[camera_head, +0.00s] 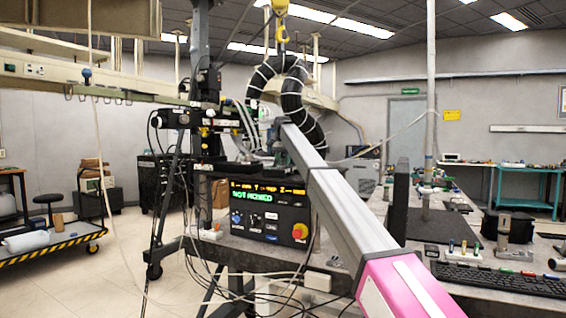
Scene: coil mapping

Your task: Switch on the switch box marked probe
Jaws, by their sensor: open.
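I cannot make out a switch box marked probe; no such label is readable. A black control box (262,218) stands on the bench left of centre. A long silver beam with a pink end crosses the view from bottom right and hides part of the bench. I cannot make out my gripper.
A black keyboard (500,279) lies at the bench's right. A dark upright panel (398,203) stands behind the beam. Cables hang over the bench front. A yellow hook (281,8) and a big black coil (291,92) are behind. A cart (47,245) stands left; floor between is clear.

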